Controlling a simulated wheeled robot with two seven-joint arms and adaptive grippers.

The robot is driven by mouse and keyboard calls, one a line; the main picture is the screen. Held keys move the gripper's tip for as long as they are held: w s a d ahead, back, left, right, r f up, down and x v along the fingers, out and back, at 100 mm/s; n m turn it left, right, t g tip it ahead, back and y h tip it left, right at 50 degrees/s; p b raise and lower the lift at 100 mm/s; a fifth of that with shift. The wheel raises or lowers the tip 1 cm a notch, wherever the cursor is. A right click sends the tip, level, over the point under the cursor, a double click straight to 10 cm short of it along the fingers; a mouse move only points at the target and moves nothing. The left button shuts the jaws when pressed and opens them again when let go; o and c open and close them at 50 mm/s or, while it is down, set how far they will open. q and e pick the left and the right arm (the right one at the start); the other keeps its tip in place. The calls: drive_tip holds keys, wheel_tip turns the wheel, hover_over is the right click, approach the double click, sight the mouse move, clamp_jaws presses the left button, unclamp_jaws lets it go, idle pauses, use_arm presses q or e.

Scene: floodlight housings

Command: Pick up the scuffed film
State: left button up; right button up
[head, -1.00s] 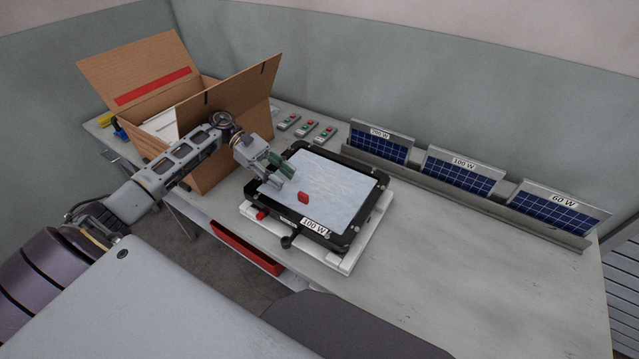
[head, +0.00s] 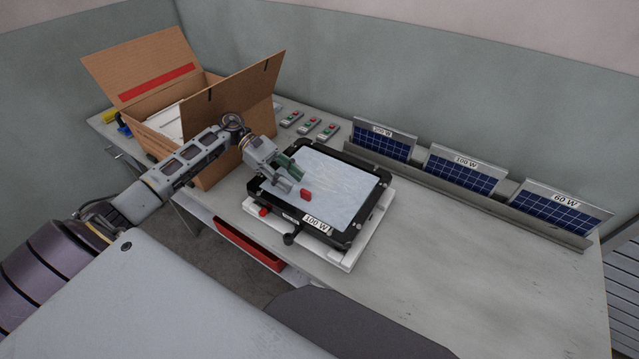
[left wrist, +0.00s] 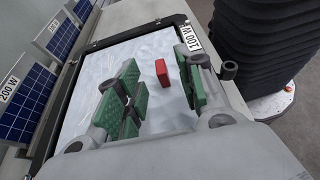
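The scuffed film (head: 335,196) is a pale, streaky sheet lying over the face of the black floodlight housing (head: 343,245) marked 100 W. A red tab (head: 306,194) stands on the film near its front left edge. My left gripper (head: 291,180) is over the film's left side, just left of the tab. In the left wrist view, the gripper's green-padded fingers (left wrist: 158,95) are apart, with the red tab (left wrist: 161,72) seen between and beyond them, not clasped. The film (left wrist: 100,85) also shows there. My right gripper is not in view.
The housing sits on a white stand (head: 347,262). An open cardboard box (head: 215,165) stands at the left. Small panels, one marked 60 W (head: 558,209), lean in a grey rail (head: 480,205) along the back. Small green-and-red devices (head: 310,126) lie behind. The table's right front (head: 470,290) is clear.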

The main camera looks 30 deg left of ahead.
sight(305, 191)
use_arm(q)
drive_tip(key=shift+d, duration=0.1)
drive_tip(key=shift+d+f+p, duration=0.3)
drive_tip(key=shift+d, duration=0.25)
drive_tip(key=shift+f+p+x, duration=0.2)
drive_tip(key=shift+p+x, duration=0.25)
drive_tip(key=shift+x, duration=1.35)
drive_tip(key=shift+f, duration=0.1)
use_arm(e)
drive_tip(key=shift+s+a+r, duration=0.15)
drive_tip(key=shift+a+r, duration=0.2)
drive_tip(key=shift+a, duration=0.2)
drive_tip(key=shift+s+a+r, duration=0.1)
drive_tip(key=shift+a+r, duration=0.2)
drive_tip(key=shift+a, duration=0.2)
use_arm(q)
drive_tip(key=shift+c, duration=0.4)
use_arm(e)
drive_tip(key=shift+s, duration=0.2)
use_arm(q)
clamp_jaws()
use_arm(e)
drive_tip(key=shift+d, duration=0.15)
